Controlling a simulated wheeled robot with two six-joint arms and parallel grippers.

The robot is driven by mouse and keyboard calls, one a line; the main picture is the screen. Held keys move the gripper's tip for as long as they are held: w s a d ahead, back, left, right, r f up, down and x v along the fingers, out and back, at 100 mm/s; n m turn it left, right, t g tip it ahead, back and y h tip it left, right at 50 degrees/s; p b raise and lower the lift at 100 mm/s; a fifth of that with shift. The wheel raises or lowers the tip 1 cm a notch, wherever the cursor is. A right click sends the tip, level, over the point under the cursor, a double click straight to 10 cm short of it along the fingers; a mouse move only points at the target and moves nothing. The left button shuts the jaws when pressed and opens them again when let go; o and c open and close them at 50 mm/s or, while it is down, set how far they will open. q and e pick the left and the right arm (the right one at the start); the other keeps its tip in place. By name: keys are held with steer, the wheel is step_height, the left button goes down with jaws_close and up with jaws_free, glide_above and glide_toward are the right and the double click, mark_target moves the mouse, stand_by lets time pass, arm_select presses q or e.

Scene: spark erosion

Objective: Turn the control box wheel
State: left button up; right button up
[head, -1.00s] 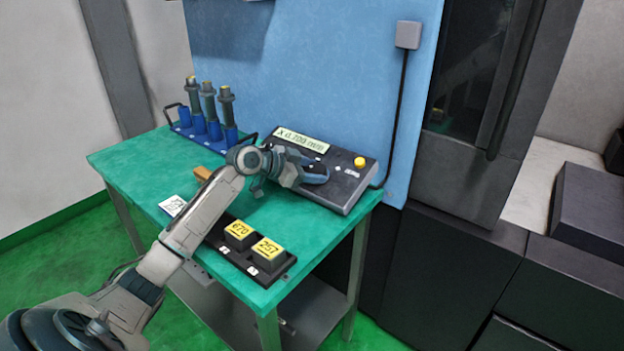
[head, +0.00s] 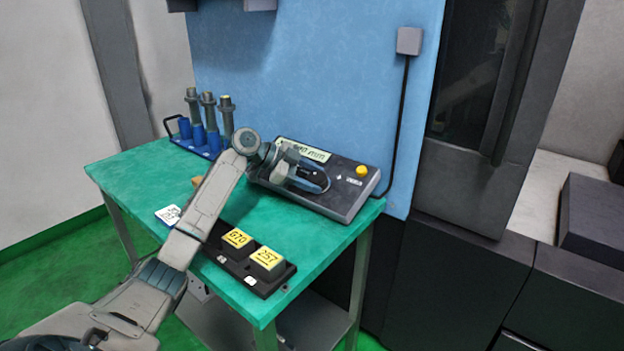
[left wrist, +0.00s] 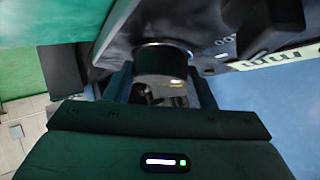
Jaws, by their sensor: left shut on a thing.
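The control box (head: 345,204) is a dark sloped console at the back right of the green table. It has a pale display (head: 318,155) at its top left and a yellow button (head: 361,171) at its right. My left gripper (head: 308,178) reaches over the box's face from the left and hides the wheel in the head view. In the left wrist view, the dark round wheel (left wrist: 162,60) sits between the two fingers of my left gripper (left wrist: 162,86), which is shut on it. My right gripper is not in view.
A blue rack (head: 184,143) with several tool holders stands at the back left of the table (head: 135,174). A black tray (head: 230,267) with yellow-topped blocks lies at the front. A cable (head: 397,130) runs down the blue panel beside the box.

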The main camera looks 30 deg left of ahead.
arm_select(q)
steer(key=shift+f, duration=0.3)
steer(key=o, duration=1)
steer(key=shift+s+r, duration=0.1)
steer(key=shift+s, duration=0.05)
steer(key=shift+w, duration=0.2)
steer(key=shift+s+a+r, duration=0.1)
steer(key=shift+a, duration=0.1)
steer(key=b+v, duration=0.1)
steer(key=v, duration=0.9)
steer(key=shift+b, duration=0.35)
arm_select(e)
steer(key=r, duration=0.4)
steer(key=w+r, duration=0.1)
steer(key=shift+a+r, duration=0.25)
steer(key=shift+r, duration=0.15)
